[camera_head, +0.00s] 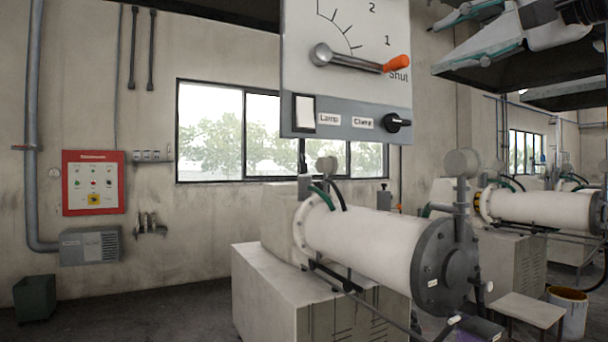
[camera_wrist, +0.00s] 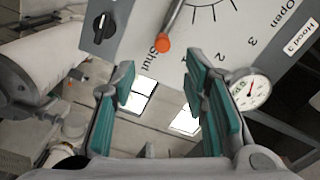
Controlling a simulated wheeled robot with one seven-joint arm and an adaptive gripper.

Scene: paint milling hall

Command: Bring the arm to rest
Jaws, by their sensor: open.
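My gripper (camera_wrist: 160,103) shows in the wrist view with its two teal-padded fingers spread apart and nothing between them. A panel (camera_wrist: 255,20) with a dial scale lies beyond the fingertips. Its lever has an orange tip (camera_wrist: 164,42), which sits near the word Shut and just past the gap between the fingers, apart from them as far as I can tell. In the head view the same lever (camera_head: 350,60) points right to Shut on the panel (camera_head: 345,20).
A white cylindrical mill (camera_head: 360,240) stands below the panel, with another mill (camera_head: 535,208) to the right. A round gauge (camera_wrist: 250,92) is right of the fingers in the wrist view. Floor at left is mostly clear.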

